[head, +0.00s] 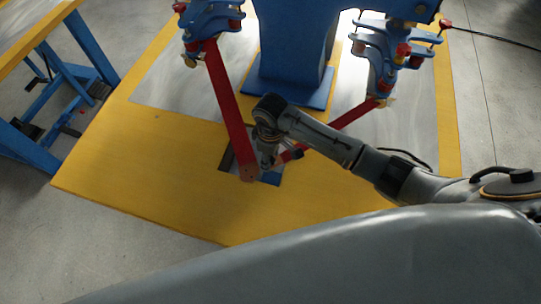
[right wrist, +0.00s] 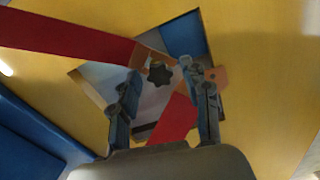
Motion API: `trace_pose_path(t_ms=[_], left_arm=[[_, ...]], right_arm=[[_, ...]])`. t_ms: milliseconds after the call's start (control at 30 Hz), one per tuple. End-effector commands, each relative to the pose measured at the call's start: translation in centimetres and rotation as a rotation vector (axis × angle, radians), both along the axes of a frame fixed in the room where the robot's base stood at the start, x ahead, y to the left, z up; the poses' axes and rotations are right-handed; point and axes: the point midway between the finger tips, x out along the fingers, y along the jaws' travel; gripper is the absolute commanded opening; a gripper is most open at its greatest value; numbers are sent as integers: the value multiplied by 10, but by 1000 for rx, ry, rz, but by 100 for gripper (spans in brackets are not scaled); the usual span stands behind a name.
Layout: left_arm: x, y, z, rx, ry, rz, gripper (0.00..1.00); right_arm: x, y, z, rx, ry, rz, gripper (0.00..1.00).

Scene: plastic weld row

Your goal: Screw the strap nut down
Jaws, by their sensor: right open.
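The strap nut (right wrist: 160,73) looks like a dark star-shaped knob in the right wrist view. It sits by the brown end of a red strap (right wrist: 70,38). A second red strap (right wrist: 175,120) comes up from below, between my fingers. My right gripper (right wrist: 165,76) is open, with one finger on each side of the nut; I cannot tell whether they touch it. In the head view my right gripper (head: 268,160) reaches down between the lower ends of the left strap (head: 228,105) and the right strap (head: 350,115). The nut is hidden there. My left gripper is not in view.
The straps come from blue clamp units (head: 212,18) on a blue machine. A square patch with a blue part (head: 271,179) lies under the strap ends on the yellow table (head: 150,185). The table's front left is clear. A blue-legged bench (head: 75,65) stands left.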

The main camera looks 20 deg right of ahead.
Motion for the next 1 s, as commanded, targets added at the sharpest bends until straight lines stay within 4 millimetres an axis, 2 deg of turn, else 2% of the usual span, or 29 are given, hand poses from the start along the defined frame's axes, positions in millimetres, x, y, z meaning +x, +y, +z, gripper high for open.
trace_pose_path(t_ms=[167,567,1000], left_arm=[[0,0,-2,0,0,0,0],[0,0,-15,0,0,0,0],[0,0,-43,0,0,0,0]], right_arm=[[1,-2,-1,-3,0,170,47],[1,-1,-3,-3,-1,865,47],[1,-1,-5,-3,-1,1616,47]])
